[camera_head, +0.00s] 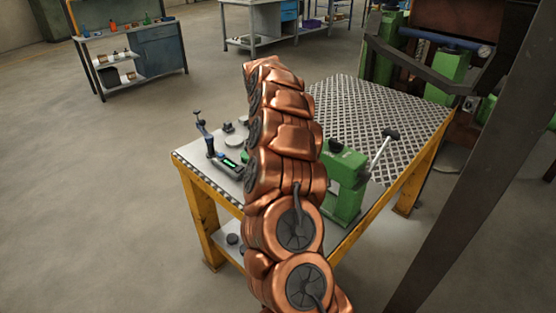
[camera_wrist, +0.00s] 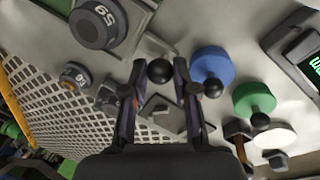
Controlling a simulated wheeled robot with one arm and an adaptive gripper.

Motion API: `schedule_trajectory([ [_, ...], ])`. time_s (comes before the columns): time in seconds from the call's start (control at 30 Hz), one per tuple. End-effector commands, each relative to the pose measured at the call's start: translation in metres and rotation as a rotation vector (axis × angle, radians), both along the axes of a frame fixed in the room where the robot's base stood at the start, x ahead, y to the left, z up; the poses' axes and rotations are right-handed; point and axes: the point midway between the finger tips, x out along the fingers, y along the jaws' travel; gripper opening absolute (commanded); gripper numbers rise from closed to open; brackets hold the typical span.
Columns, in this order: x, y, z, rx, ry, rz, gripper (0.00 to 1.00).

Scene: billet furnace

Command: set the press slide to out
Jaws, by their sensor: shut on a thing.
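In the wrist view, my gripper (camera_wrist: 160,72) has its two dark fingers on either side of a black ball knob (camera_wrist: 160,71) and is shut on it. A grey metal plate (camera_wrist: 168,116) lies beneath, between the fingers. I cannot tell for sure that this knob belongs to the press slide, nor which position the slide is in. In the head view, a green press (camera_head: 345,182) with a light lever and dark grip (camera_head: 391,133) stands on the yellow-framed table (camera_head: 365,100). My copper arm hides my gripper and the middle of the table there.
Close around my gripper are a blue round knob (camera_wrist: 212,64), a green one (camera_wrist: 254,98) and a dark dial block (camera_wrist: 98,24). A device with a green display (camera_head: 231,163) sits at the table's left. A dark post (camera_head: 480,150) rises at right. The left floor is clear.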

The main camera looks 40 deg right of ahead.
Motion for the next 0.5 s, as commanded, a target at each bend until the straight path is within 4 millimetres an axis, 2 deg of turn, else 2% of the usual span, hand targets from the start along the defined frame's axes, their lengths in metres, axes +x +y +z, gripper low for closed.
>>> schedule_trajectory([
  [0.07,0.0045,0.0009,0.0015,-0.004,-0.012,0.004,0.00],
  [0.1,0.0047,0.0010,0.0016,-0.004,-0.013,0.004,0.31],
  [0.3,0.0040,0.0011,0.0013,-0.004,-0.011,0.004,0.52],
  [0.5,0.0031,0.0007,0.0010,-0.003,-0.008,0.003,0.53],
])
